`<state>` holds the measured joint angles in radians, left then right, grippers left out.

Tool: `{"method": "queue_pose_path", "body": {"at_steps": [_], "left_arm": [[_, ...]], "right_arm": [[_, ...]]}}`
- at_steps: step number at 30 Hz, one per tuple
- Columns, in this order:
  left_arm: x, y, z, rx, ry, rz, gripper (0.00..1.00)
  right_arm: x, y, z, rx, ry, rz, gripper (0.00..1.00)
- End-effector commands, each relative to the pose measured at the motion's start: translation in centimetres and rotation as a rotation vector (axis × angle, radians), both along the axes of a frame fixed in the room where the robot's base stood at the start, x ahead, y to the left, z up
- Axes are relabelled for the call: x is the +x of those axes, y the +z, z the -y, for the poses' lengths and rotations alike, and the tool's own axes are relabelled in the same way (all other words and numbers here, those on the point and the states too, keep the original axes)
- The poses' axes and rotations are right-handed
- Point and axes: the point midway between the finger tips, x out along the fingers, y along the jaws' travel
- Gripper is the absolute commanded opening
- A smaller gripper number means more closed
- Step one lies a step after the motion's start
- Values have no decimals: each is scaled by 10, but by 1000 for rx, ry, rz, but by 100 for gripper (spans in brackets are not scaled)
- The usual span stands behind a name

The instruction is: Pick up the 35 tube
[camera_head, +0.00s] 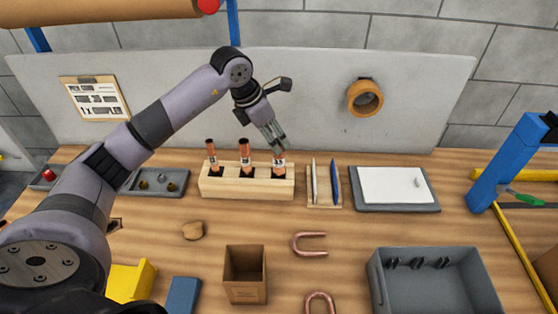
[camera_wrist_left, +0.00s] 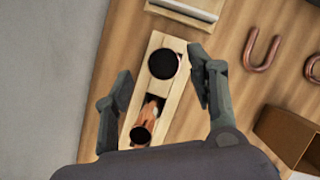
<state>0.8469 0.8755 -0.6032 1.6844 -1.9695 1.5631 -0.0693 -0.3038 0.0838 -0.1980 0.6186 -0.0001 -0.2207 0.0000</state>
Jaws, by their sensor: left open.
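A pale wooden rack (camera_head: 247,188) holds three upright copper tubes with dark tops: a left tube (camera_head: 212,155), a middle tube (camera_head: 245,153) and a right tube (camera_head: 278,166). Their labels are too small to read, so I cannot tell which is the 35. My left gripper (camera_head: 281,147) is at the top of the right tube, pointing down. In the left wrist view the open fingers stand either side of a round dark tube top (camera_wrist_left: 163,64). Another copper tube (camera_wrist_left: 143,128) shows lower in the rack. My right gripper is not in view.
A cardboard box (camera_head: 245,275), U-shaped copper pieces (camera_head: 310,245) and a grey bin (camera_head: 437,283) are in front. A grey panel (camera_head: 310,100) stands behind.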

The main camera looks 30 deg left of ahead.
Motion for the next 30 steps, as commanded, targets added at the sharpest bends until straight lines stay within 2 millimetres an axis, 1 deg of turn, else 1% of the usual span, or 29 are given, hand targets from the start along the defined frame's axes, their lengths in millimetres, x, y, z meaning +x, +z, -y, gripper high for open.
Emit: {"method": "queue_pose_path", "body": {"at_steps": [1, 5, 8, 13, 15, 18, 21, 26, 30], "left_arm": [[2, -5, 2, 0, 0, -4, 52], [5, -13, 3, 0, 1, -1, 52], [6, -18, 6, -1, 0, -3, 52], [14, -36, 17, -2, 0, -5, 52], [18, -47, 19, -3, 1, -4, 52], [21, -57, 20, -2, 1, -2, 52], [22, -61, 21, 0, 1, 0, 52], [22, -61, 20, 0, 0, 0, 52], [22, -61, 20, 0, 0, 0, 43]], "right_arm": [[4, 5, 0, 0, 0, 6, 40], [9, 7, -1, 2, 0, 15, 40], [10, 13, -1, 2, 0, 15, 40], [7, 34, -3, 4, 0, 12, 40], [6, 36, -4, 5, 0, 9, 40], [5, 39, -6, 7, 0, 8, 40], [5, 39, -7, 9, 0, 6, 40], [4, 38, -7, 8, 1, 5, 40], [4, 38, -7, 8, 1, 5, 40]]}}
